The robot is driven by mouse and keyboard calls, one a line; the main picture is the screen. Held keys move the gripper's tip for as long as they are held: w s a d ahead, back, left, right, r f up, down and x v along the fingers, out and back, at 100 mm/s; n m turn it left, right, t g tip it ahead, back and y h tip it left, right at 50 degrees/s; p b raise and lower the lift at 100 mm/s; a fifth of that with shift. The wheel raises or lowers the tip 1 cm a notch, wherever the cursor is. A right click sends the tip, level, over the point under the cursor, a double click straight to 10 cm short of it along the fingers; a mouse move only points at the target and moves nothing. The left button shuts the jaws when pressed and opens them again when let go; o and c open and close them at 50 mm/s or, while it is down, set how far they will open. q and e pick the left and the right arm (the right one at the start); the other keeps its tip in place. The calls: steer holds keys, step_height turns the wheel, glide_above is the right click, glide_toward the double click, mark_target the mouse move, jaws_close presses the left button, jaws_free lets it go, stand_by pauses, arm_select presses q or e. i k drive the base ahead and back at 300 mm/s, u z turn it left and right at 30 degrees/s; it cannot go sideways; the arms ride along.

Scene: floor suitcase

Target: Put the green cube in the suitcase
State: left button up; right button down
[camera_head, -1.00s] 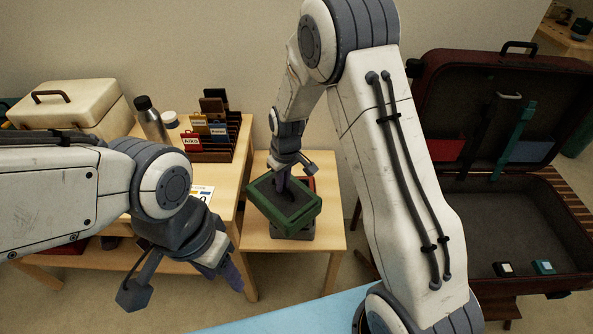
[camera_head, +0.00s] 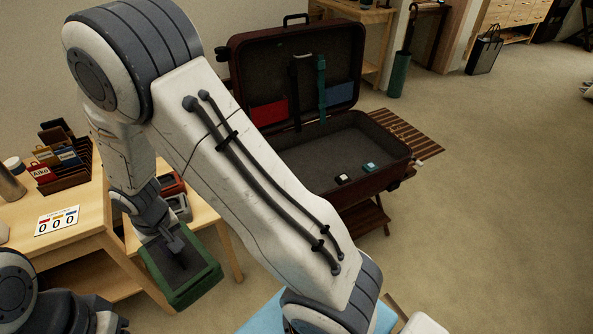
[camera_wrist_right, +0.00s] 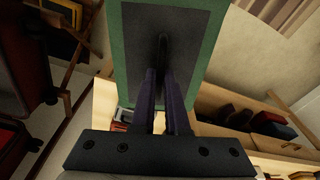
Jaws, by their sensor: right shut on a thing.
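The green cube (camera_head: 190,287) is a flat box with green sides and a dark top panel. My right gripper (camera_head: 178,247) is shut on the middle of that panel and holds the cube tilted, off the small table's front. In the right wrist view, the fingers (camera_wrist_right: 163,78) grip a dark tab on the cube's panel (camera_wrist_right: 195,30). The open suitcase (camera_head: 325,155) stands right of the cube, beyond my right arm, which hides its left part. My left gripper (camera_head: 105,318) is at the bottom left, mostly cut off; its jaws are unclear.
A red cube (camera_head: 171,184) and a grey one (camera_head: 179,207) stay on the small table. A white item (camera_head: 344,179) and a teal item (camera_head: 368,167) lie in the suitcase base. The raised lid (camera_head: 290,70) carries straps and pockets. Open floor (camera_head: 500,200) lies to the right.

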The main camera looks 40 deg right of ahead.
mark_target(302, 173)
steer(key=u, duration=2.45)
steer(key=k, duration=2.4)
steer(key=z, duration=2.35)
steer(key=i, duration=0.95)
steer(key=z, duration=0.05)
